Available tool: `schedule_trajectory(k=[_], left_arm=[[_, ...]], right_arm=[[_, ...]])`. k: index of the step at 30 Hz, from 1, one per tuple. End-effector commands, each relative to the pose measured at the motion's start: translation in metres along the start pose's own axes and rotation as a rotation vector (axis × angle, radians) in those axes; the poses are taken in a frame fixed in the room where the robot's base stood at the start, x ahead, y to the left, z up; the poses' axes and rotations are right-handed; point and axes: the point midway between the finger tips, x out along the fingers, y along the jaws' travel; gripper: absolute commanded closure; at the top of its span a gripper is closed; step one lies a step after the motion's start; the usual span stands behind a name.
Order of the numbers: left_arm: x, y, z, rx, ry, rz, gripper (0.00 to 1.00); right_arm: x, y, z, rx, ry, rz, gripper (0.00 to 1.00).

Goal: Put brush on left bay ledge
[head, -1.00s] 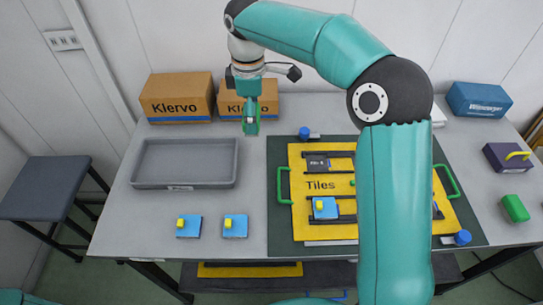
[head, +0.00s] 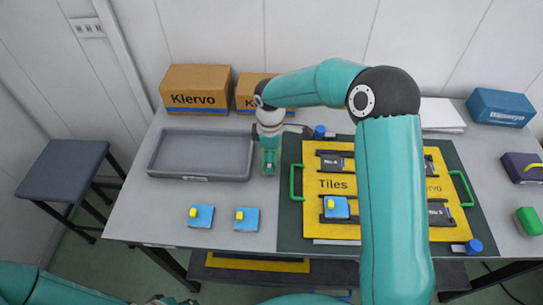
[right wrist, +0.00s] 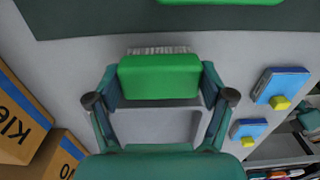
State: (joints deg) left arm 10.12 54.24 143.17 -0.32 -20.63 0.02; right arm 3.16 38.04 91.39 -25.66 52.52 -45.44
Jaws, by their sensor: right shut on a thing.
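The green brush (right wrist: 160,77), with pale bristles along its far edge, is between the fingers of my right gripper (right wrist: 158,88) in the right wrist view. The fingers are shut on its two ends. In the head view my right gripper (head: 270,162) is over the table between the grey tray and the green mat. The yellow board (head: 318,210) on the mat has a left half marked "Tiles". A pale strip (head: 335,242) runs along its near left edge; I cannot tell whether it is the ledge. Only a small part of my left gripper (head: 162,300) shows at the bottom edge.
A grey tray (head: 152,162) is left of the right gripper. Two blue blocks with yellow knobs (head: 201,216) (head: 246,219) lie in front. Cardboard boxes (head: 195,90) stand behind. A green handle (head: 296,182) stands at the board's left side. My right arm hides part of the board.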

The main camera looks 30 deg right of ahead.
Motion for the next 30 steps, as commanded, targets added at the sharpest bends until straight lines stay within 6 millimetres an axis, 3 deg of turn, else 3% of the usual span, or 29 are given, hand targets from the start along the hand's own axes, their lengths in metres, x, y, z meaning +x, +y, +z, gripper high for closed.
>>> schedule_trajectory(k=[12,13,16,30], left_arm=[[0.0007,-0.0003,0.0,0.0,0.0,0.0,0.6],[0.0003,-0.0001,0.0,0.0,0.0,0.0,0.6],[-0.0001,0.0,0.0,0.0,0.0,0.0,0.6],[-0.0002,0.0001,0.0,0.0,0.0,0.0,0.6]], right_arm=[[0.011,0.0002,-0.0001,0.001,0.001,0.001,0.55],[0.0104,0.0002,-0.0001,0.001,0.001,0.001,0.16],[0.01,0.0002,-0.0002,0.001,0.001,0.001,0.0],[0.0033,0.0008,-0.0009,0.0,0.002,0.004,0.0]])
